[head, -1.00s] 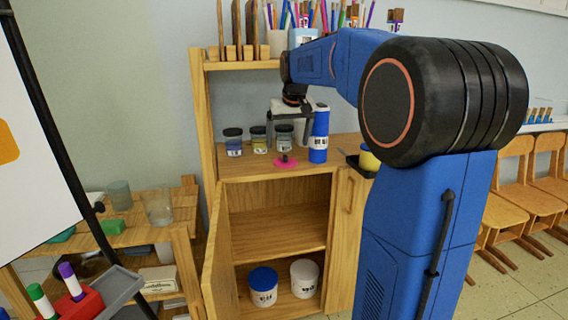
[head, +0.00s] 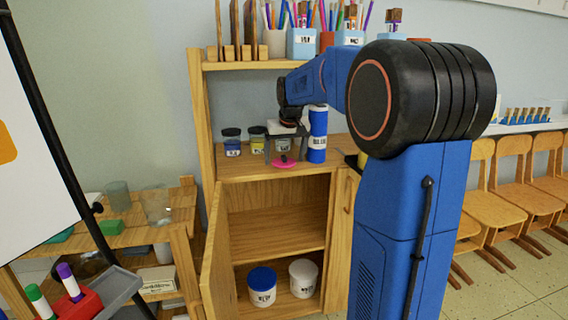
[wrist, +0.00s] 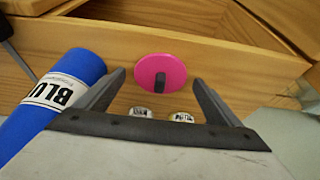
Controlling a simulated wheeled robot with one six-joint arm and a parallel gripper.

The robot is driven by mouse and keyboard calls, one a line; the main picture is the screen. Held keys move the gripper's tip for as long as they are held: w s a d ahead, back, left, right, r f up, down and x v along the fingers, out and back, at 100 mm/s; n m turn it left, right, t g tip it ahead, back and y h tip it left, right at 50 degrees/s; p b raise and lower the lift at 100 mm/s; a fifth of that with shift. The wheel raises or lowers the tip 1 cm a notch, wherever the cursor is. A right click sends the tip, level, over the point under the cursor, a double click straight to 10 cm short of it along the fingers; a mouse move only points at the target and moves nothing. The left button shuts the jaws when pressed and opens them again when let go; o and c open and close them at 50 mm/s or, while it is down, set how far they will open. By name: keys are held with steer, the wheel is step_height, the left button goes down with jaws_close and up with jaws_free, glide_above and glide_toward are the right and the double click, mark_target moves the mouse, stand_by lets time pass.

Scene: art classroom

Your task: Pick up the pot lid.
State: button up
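The pot lid (head: 284,162) is a flat pink disc with a dark upright knob. It lies on the cabinet's wooden counter near its front edge. In the wrist view the lid (wrist: 176,69) shows beyond the fingertips, its knob roughly between their lines. My gripper (head: 284,158) points down just above the lid. In the wrist view my gripper (wrist: 157,80) is open, with its two grey fingers apart and nothing between them. Whether the fingertips reach the height of the knob is hard to tell.
A blue bottle (head: 317,135) stands close beside my gripper on the right; in the wrist view the bottle (wrist: 62,95) is near one finger. Jars (head: 231,142) stand to the left and behind. The counter (head: 240,170) has a shelf (head: 240,65) above it.

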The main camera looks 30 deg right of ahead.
steer(key=c, duration=1)
steer(key=shift+o, duration=0.2)
steer(key=shift+r, duration=0.1)
